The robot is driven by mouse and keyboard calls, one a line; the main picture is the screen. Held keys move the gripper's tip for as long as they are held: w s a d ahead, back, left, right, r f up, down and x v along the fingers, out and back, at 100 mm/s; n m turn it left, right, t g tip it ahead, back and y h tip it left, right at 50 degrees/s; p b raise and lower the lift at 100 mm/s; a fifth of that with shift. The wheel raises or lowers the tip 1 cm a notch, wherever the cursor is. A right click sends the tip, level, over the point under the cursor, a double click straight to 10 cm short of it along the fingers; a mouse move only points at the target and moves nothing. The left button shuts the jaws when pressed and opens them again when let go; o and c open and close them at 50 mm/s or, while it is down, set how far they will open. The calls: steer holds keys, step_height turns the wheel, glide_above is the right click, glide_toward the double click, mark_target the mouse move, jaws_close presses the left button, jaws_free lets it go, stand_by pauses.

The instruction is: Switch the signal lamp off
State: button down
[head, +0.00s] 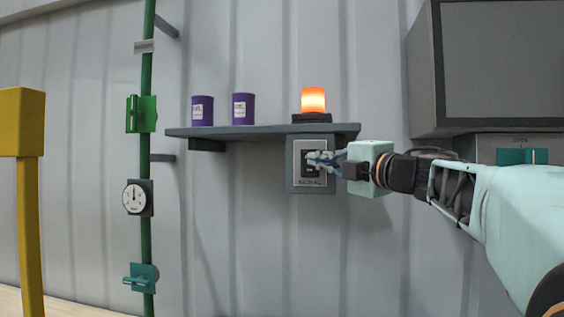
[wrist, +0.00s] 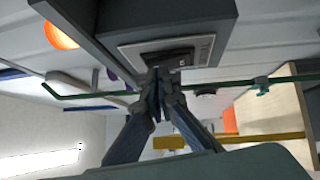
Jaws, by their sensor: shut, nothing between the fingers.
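The signal lamp (head: 313,101) glows orange on a dark base at the right end of a wall shelf. It also shows glowing in the wrist view (wrist: 61,36). Below the shelf is a grey switch box (head: 297,178) with a light plate and a label. Its dark rocker switch (wrist: 167,58) shows in the wrist view. My gripper (head: 315,158) is shut and empty, with its fingertips at the switch. The fingertips (wrist: 158,76) partly cover the switch's lower edge in the wrist view. I cannot tell whether they touch it.
Two purple cans (head: 223,109) stand on the shelf (head: 240,132). A green pipe (head: 147,170) with valves and a gauge (head: 137,198) runs up the wall at left. A yellow post (head: 27,200) stands far left. A grey cabinet (head: 495,70) hangs at right, above a panel with a teal handle (head: 522,157).

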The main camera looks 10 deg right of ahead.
steer(key=shift+w, duration=0.1)
steer(key=shift+d+r+p, duration=0.1)
steer(key=shift+r+p, duration=0.1)
steer(key=shift+p, duration=0.35)
steer(key=shift+w+m+g+p, duration=0.25)
steer(key=shift+m+g+p, duration=0.05)
steer(key=shift+p, duration=0.75)
steer(key=shift+s, duration=0.1)
